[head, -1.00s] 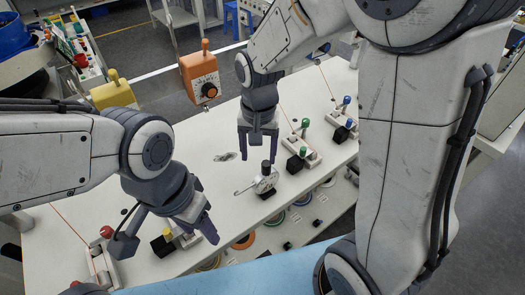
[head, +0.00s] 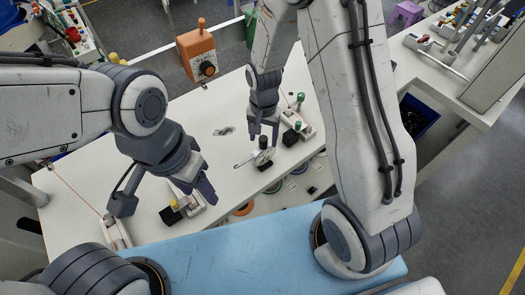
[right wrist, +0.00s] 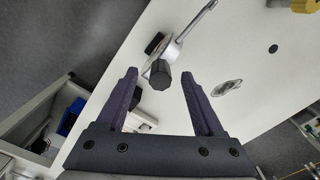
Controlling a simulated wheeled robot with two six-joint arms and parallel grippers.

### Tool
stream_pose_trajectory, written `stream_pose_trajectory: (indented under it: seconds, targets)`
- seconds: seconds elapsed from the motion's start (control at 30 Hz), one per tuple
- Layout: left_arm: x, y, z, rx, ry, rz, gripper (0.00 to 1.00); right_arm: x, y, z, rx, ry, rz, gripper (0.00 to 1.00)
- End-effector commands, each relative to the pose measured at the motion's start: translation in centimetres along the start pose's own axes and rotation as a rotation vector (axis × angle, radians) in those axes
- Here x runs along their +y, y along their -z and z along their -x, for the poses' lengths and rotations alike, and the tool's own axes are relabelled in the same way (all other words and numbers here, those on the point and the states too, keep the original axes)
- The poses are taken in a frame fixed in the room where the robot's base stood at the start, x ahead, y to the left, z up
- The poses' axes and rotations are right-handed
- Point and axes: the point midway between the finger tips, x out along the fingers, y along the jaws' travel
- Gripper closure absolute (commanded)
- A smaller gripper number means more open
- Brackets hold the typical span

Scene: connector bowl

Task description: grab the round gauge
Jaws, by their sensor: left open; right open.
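The round gauge (head: 263,157) stands on the white table, a pale round body with a dark knob and a thin rod pointing left. In the right wrist view its dark knob (right wrist: 160,75) and metallic rod lie between and just ahead of the fingertips. My right gripper (head: 263,138) is open, just above the gauge, with its fingers around the knob end; I cannot tell whether they touch. Its open fingers also show in the right wrist view (right wrist: 160,82). My left gripper (head: 198,184) is open and empty, over the table's front left, well apart from the gauge.
A small block with a green knob (head: 298,130) stands right of the gauge. A yellow-topped block (head: 173,208) sits below my left gripper. A flat metallic piece (head: 223,131) lies on the table left of the gauge. An orange box (head: 197,54) stands at the back.

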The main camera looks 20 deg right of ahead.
Motion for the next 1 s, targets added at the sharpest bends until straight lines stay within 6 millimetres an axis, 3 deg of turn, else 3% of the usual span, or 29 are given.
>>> stream_pose_trajectory:
  seconds: [0.13, 0.37, 0.47, 0.57, 1.0]
  targets:
    - [0.03, 0.02, 0.41, 0.000, 0.000, -0.001, 0.47, 0.01, -0.05, -1.10, -0.001, -0.001, 0.001, 0.31]
    - [0.03, 0.01, 0.34, 0.000, 0.000, -0.001, 0.47, -0.03, -0.02, -1.28, 0.001, 0.001, 0.001, 0.31]
    - [0.02, 0.01, 0.34, 0.000, 0.000, -0.001, 0.47, -0.02, -0.03, -1.27, 0.001, 0.001, 0.001, 0.61]
    - [0.02, 0.01, 0.34, 0.000, 0.000, -0.001, 0.47, -0.02, -0.03, -1.26, 0.001, 0.001, 0.001, 1.00]
    - [0.03, 0.01, 0.35, 0.000, 0.000, -0.001, 0.47, -0.02, -0.02, -1.23, 0.001, 0.001, 0.001, 1.00]
